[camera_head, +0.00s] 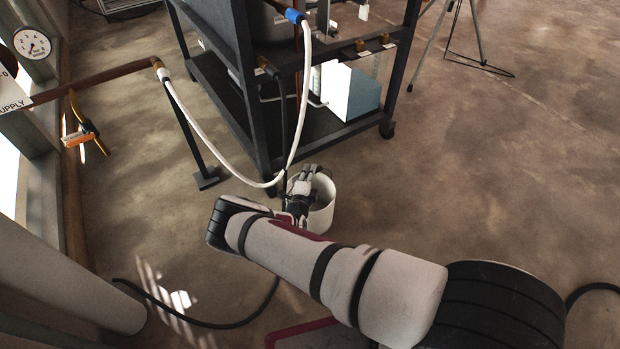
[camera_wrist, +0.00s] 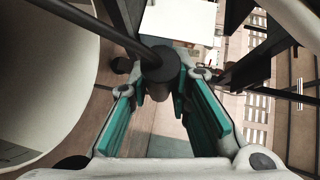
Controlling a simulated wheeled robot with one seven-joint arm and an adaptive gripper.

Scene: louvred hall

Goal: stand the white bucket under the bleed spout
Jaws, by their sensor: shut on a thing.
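The white bucket (camera_head: 323,205) is just in front of the dark trolley, partly hidden by my arm and gripper; I cannot tell whether it touches the floor. My gripper (camera_head: 306,176) is at its left side. In the wrist view, my gripper's teal-padded fingers (camera_wrist: 160,88) close around a dark cylindrical grip (camera_wrist: 158,66) on a dark rod, which looks like the bucket's handle. A large white curved surface at the left looks like the bucket (camera_wrist: 45,70). Brass fittings (camera_head: 361,46) with small labels sit along the trolley's edge; I cannot tell which is the bleed spout.
The dark trolley (camera_head: 258,115) carries a pale blue-white box (camera_head: 350,92). A tripod (camera_head: 478,35) stands at the back right. A black cable (camera_head: 200,322) lies on the floor. The right floor is clear.

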